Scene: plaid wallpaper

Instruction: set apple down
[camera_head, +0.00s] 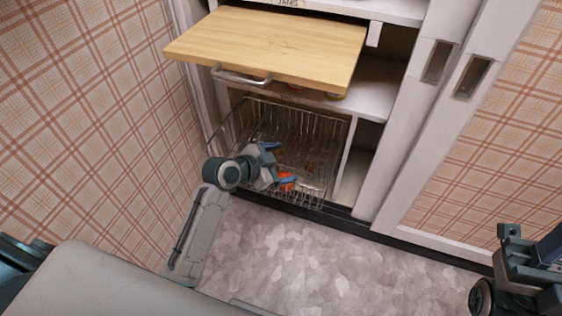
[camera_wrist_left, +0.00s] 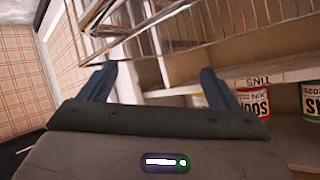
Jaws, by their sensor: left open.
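A red, round thing that looks like the apple (camera_head: 286,181) lies low in the wire basket (camera_head: 325,165), near its front. My left gripper (camera_head: 286,164) reaches into the basket from the front, and its fingers are spread open. One fingertip is right by the apple and partly covers it; I cannot tell whether they touch. In the left wrist view the open fingers (camera_wrist_left: 158,67) have nothing between them but the shelf behind, and the apple does not show. My right gripper's fingers are not seen; only part of my right arm shows at the right edge.
A wooden board (camera_head: 275,45) juts out above the basket, with a metal handle (camera_head: 242,77) below it. Cans (camera_wrist_left: 255,101) stand on a shelf labelled TINS. White sliding doors (camera_head: 440,130) stand at the right. The grey floor (camera_head: 300,255) in front is clear.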

